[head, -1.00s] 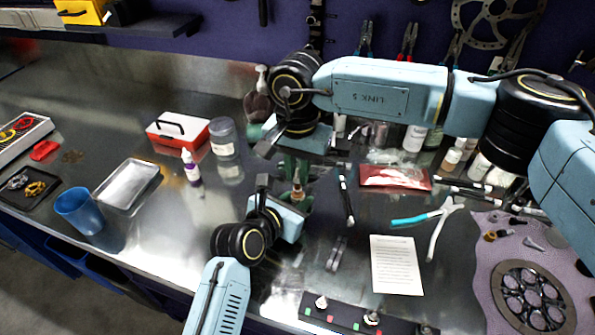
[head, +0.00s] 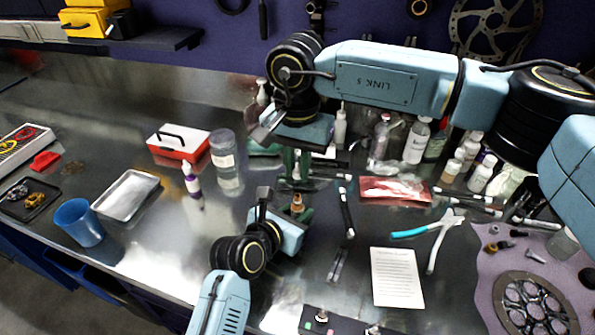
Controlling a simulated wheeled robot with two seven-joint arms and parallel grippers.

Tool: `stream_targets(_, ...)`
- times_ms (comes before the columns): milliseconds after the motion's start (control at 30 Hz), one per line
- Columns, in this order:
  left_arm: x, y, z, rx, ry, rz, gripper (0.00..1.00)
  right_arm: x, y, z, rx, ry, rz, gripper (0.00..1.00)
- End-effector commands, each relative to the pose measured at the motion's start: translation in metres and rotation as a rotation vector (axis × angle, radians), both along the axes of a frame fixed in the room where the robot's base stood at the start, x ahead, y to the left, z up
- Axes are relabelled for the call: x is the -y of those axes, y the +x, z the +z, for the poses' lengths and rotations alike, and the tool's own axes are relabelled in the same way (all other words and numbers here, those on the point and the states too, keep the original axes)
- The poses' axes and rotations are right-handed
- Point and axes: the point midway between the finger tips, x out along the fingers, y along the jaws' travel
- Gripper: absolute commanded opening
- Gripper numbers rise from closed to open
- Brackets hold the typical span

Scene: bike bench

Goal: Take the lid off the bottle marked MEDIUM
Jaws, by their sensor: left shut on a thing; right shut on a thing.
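My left gripper (head: 300,212) is shut on a small amber bottle (head: 297,202), whose upper part shows between the green fingers. It stands near the middle of the bench in the head view. My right gripper (head: 296,168) hangs just above and behind it, fingers pointing down. It is shut on a small whitish piece (head: 296,171), seemingly a lid, apart from the bottle. The bottle's label and lower part are hidden, so I cannot read MEDIUM on it.
Several bottles, including a white-capped one (head: 417,140), stand at the back right. A red packet (head: 395,190), pliers (head: 437,234) and a paper sheet (head: 397,277) lie to the right. A jar (head: 223,150), metal tray (head: 126,195) and blue cup (head: 79,223) are left.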

Motion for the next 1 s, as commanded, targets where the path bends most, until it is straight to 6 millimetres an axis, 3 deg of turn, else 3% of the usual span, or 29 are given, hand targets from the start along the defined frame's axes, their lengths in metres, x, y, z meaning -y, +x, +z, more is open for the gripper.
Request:
stream_targets(133,0.0,0.0,0.0,0.0,0.0,0.0,0.0,0.0,0.0,0.0,0.0,0.0,0.0,0.0)
stream_targets(167,0.0,0.0,0.0,0.0,0.0,0.0,0.29,0.0,0.0,0.0,0.0,0.0,0.0,0.0)
stream_targets(333,0.0,0.0,0.0,0.0,0.0,0.0,0.51,0.0,0.0,0.0,0.0,0.0,0.0,0.0)
stream_targets(700,-0.003,-0.005,0.003,-0.001,-0.001,0.0,0.51,0.0,0.0,0.001,-0.001,0.0,0.0,0.0)
stream_targets(1000,-0.03,-0.046,0.024,-0.002,-0.003,0.002,0.51,0.0,0.0,0.013,0.0,0.0,0.0,0.0)
